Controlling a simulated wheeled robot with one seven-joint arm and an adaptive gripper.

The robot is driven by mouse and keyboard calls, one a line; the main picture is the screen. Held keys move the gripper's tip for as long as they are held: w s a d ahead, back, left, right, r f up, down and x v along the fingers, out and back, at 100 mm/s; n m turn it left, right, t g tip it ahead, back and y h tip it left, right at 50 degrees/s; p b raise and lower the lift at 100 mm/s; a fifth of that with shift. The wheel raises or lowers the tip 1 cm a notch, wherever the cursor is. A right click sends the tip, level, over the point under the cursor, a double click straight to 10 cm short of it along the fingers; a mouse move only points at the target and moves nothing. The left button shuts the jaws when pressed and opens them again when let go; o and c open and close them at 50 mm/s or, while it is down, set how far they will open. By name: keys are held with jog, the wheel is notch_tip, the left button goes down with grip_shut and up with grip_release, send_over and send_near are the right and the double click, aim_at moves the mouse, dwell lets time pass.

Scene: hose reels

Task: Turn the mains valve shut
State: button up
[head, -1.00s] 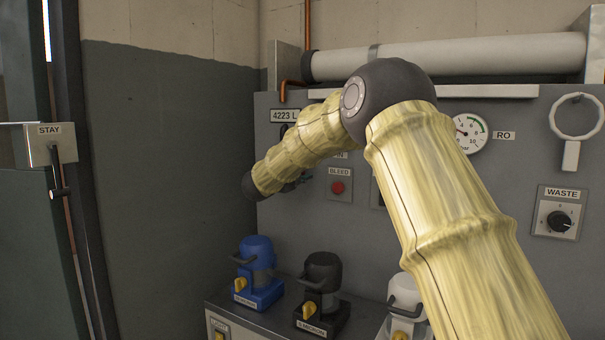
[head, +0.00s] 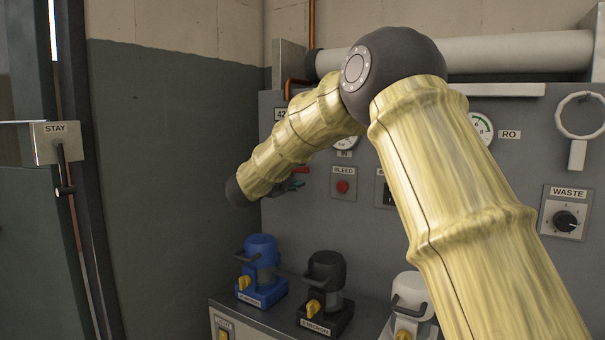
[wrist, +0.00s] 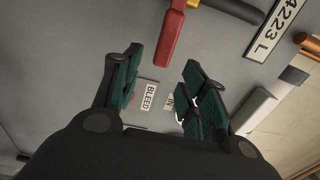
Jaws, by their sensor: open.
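In the wrist view a red lever (wrist: 169,38) sticks out from the grey panel, just beyond my fingertips; it looks like the valve handle, but no name label shows on it. In the head view a small bit of red (head: 301,170) shows at the panel beside my forearm. My gripper (wrist: 160,75) is open and empty, its two teal-padded fingers apart, with the lever's near end ahead of the gap and not between the pads. In the head view my forearm hides most of the gripper and the valve body.
The panel carries a BLEED button (head: 342,187), a gauge (head: 482,127) and a WASTE knob (head: 565,221). Blue (head: 261,270), black (head: 325,292) and white (head: 409,303) capped units stand on a ledge below. A pale horizontal cylinder (head: 520,54) runs above. A door stands at left.

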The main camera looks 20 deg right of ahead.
jog(key=shift+v, duration=2.45)
jog(key=shift+d+f, duration=0.1)
